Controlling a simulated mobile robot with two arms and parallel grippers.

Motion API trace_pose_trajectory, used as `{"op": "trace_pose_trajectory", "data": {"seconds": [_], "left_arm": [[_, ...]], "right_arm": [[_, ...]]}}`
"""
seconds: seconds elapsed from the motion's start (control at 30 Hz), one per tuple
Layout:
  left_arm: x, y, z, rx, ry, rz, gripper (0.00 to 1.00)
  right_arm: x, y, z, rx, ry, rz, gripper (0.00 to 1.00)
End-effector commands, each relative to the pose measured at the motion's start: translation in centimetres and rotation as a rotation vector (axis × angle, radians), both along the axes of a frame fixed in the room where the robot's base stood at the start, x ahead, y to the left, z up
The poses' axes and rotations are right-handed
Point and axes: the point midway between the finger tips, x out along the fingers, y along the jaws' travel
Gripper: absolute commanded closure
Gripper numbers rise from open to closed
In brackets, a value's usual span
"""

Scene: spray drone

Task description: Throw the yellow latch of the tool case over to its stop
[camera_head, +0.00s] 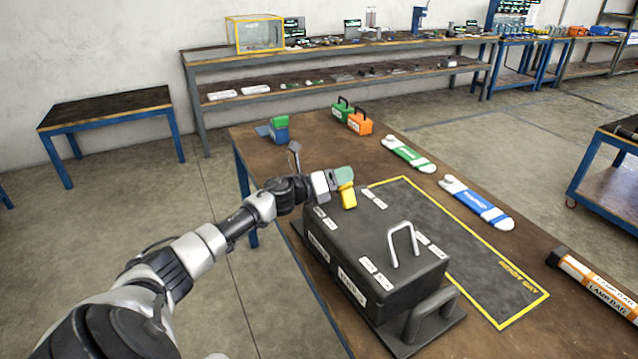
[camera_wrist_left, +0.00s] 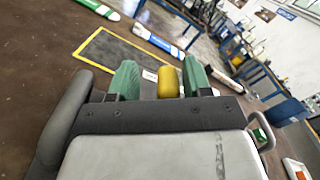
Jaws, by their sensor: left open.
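The dark grey tool case (camera_head: 335,232) stands on the brown workbench with a metal handle on its lid. Its yellow latch (camera_head: 348,197) sticks up at the far end of the lid. My left gripper (camera_head: 343,175) is at the latch, its green-tipped fingers just above and around it. In the left wrist view the yellow latch (camera_wrist_left: 168,82) stands between the two green fingers of my left gripper (camera_wrist_left: 160,78), closer to the right one, with a gap to the left one. The gripper is open. The latch's foot is hidden. My right gripper is not in view.
A yellow-bordered mat (camera_head: 470,245) lies right of the case. Green (camera_head: 408,154) and blue (camera_head: 477,204) white-ended packs lie beyond it. Small green (camera_head: 342,111) and orange (camera_head: 360,124) cases stand at the far end. An orange-white tube (camera_head: 600,285) lies at the right.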

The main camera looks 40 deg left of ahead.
Motion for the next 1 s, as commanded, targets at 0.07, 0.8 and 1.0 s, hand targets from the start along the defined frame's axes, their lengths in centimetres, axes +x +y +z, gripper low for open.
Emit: {"op": "trace_pose_trajectory", "data": {"seconds": [0.07, 0.8, 1.0], "left_arm": [[-1.3, 0.4, -0.3, 0.003, 0.003, -0.002, 0.51], [-8.8, 3.0, -0.1, -0.002, 0.002, 0.002, 0.51], [-8.9, 3.0, 0.0, -0.001, 0.001, 0.002, 0.51]], "right_arm": [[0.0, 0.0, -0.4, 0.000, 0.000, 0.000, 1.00], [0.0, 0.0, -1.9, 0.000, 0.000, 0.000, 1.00], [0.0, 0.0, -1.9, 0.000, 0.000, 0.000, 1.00]]}}
